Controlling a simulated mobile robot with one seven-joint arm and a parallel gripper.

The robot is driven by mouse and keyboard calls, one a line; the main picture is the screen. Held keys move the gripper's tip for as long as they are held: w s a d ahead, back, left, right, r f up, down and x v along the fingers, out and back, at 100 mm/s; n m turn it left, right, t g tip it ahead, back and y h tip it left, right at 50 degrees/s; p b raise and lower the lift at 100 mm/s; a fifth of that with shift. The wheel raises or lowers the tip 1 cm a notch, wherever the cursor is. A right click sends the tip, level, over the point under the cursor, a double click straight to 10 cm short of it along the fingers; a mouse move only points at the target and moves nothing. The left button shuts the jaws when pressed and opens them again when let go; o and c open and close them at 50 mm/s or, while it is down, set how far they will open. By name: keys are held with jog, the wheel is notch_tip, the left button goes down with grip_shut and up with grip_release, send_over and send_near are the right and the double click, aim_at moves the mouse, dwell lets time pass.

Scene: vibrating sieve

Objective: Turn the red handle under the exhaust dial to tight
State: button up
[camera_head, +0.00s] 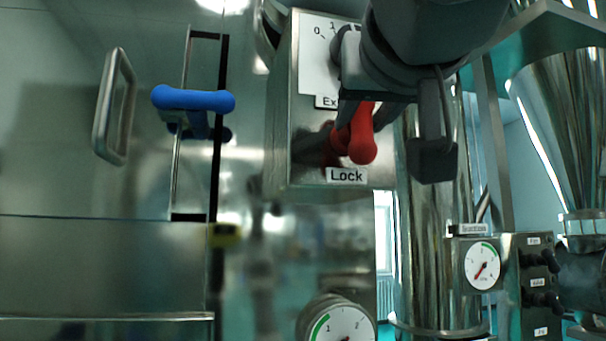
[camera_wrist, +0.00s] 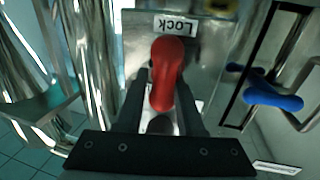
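The red handle (camera_head: 361,142) sticks out of the front of a metal box (camera_head: 282,150), just above a "Lock" label (camera_head: 346,175). Its rounded end points down toward that label. The dial plate (camera_head: 318,60) above it shows 0 and 1; my gripper hides the rest of it and part of its "Ex…" label. My gripper (camera_head: 388,125) is at the handle, with one finger overlapping its left side and the other apart on the right. In the wrist view, the red handle (camera_wrist: 167,70) lies between the two dark fingers (camera_wrist: 160,108). The fingers look open around it.
A blue handle (camera_head: 195,99) and a metal grab bar (camera_head: 114,105) are at the left. A round gauge (camera_head: 340,325) is below the box. Another gauge (camera_head: 482,265) and a panel with black knobs (camera_head: 537,280) are at the lower right, near shiny metal columns.

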jog(key=shift+s+a, duration=0.55)
jog(key=shift+a, duration=0.05)
grip_shut()
jog(key=shift+f+n, duration=0.1)
jog(key=shift+n, duration=0.4)
jog(key=n+b, duration=0.2)
jog(key=shift+w+a+f+n+t, duration=0.1)
jog(key=shift+f+n+t, duration=0.05)
jog(key=shift+n+t, duration=0.2)
jog(key=n+b, duration=0.1)
jog(key=n, duration=0.2)
jog(key=n+y+b, duration=0.1)
jog(key=n, duration=0.2)
jog(key=shift+t+y, duration=0.3)
jog(key=shift+t, duration=0.05)
jog(key=n, duration=0.3)
jog(key=n+y, duration=0.1)
jog(key=n, duration=0.2)
jog(key=n+y, duration=0.1)
jog(key=n, duration=0.2)
jog(key=shift+a+f+n+b, duration=0.2)
jog(key=shift+f+n+b, duration=0.1)
jog(key=shift+f, duration=0.1)
jog(key=shift+f+n+y, duration=0.1)
jog(key=shift+n+y, duration=0.3)
jog(key=shift+n, duration=0.15)
jog(key=shift+f, duration=0.1)
